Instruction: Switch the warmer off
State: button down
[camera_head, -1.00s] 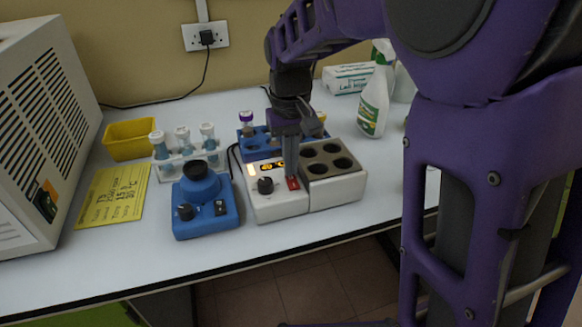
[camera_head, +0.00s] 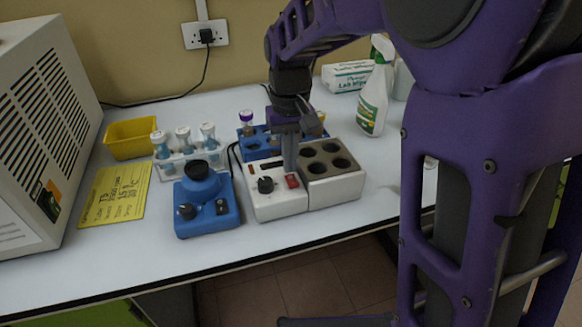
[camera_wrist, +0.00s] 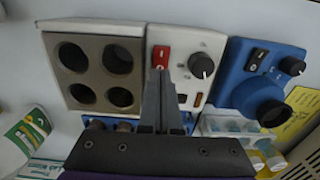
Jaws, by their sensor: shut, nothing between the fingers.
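The warmer (camera_head: 277,205) is a white box with a block of four dark wells on its right, a black knob (camera_head: 265,185) and a red rocker switch (camera_head: 292,181). Its display windows look unlit. In the wrist view the switch (camera_wrist: 160,57) lies just beyond my fingertips, and the knob (camera_wrist: 201,65) is to its right. My gripper (camera_head: 290,168) is shut and empty, pointing down just behind the switch. It also shows in the wrist view (camera_wrist: 159,75). I cannot tell whether the fingertips touch the switch. The fingers hide part of the panel.
A blue mixer (camera_head: 205,205) stands close left of the warmer. A blue tube rack (camera_head: 258,146) is behind it, and a white rack of bottles (camera_head: 180,160) is behind the mixer. A spray bottle (camera_head: 372,105) stands back right. The bench edge is in front.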

aim_at(290, 177)
notch_tip(290, 177, up, 5)
jog(key=p, duration=0.4)
jog(key=shift+r, duration=0.2)
jog(key=shift+w, duration=0.1)
